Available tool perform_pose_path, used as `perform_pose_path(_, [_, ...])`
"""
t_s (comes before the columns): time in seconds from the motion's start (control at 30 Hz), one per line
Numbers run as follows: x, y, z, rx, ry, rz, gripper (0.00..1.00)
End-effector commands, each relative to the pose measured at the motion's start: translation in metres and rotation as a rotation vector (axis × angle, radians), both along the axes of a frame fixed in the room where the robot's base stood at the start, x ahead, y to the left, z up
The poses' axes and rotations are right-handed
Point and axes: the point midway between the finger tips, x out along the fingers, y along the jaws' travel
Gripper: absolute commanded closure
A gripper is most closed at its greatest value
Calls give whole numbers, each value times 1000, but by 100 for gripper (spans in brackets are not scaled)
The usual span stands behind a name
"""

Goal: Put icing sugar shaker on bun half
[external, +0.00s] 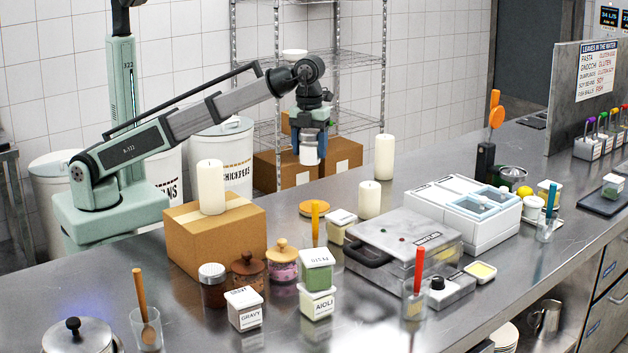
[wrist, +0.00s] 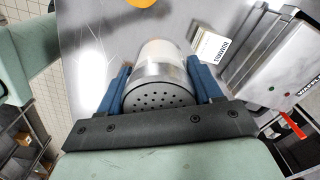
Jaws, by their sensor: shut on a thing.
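The icing sugar shaker (external: 309,152) is a pale cylinder with a metal band. My gripper (external: 311,147) is shut on it and holds it in the air above the back of the counter. In the wrist view the shaker (wrist: 160,75) sits between the two blue fingers, its perforated metal lid towards the camera. A flat tan-orange round (external: 314,208), which looks like the bun half, lies on the counter below and apart from the shaker. An orange edge (wrist: 140,2) at the top of the wrist view may be the same thing.
A labelled tub (external: 341,224), a glass holding a yellow-handled utensil (external: 315,218) and a hinged metal press (external: 403,250) stand close to the round. White candles (external: 369,200) stand behind. A cardboard box (external: 215,240) with a candle on top is to the left.

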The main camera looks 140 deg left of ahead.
Motion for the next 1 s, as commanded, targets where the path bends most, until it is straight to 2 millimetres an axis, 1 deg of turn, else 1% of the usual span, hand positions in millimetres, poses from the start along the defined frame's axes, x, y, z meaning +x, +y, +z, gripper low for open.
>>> perform_pose_path(0.03, [-13,14,0,0,0,24,71])
perform_pose_path(0.1, [-26,29,0,0,0,50,71])
perform_pose_path(0.2, [-43,47,0,0,0,82,71])
perform_pose_path(0.37, [-65,68,0,0,0,123,71])
perform_pose_path(0.43, [-65,65,-15,-1,3,119,71])
perform_pose_path(0.6, [-64,65,-39,-1,2,118,72])
perform_pose_path(0.87, [-63,66,-60,0,1,118,72])
perform_pose_path(1.0, [-64,65,-79,-1,2,118,72])
